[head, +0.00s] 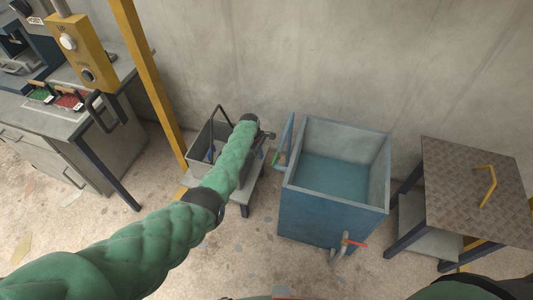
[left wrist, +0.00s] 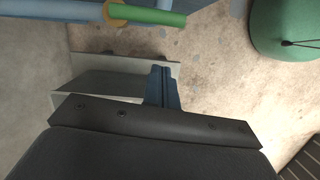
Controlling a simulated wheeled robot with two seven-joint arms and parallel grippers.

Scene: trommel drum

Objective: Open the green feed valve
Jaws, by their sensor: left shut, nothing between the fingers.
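The green feed valve handle (head: 276,157) shows as a small green bar by the blue pipe (head: 285,138) at the left side of the blue tank. In the left wrist view the green handle (left wrist: 157,17) lies level at the top, joined to an orange-brown hub (left wrist: 117,13) on the blue pipe. My left gripper (head: 269,136) is just left of the pipe and close to the handle. In the left wrist view its fingers (left wrist: 162,70) are shut and empty, pointing towards the handle with a gap between. My right gripper is not in view.
The blue tank (head: 333,216) holds water and has a red-handled tap (head: 356,243) low in front. A grey bin (head: 203,152) on a low stand is under my left forearm. A yellow post (head: 145,75) rises to the left. A metal-topped table (head: 462,175) stands right.

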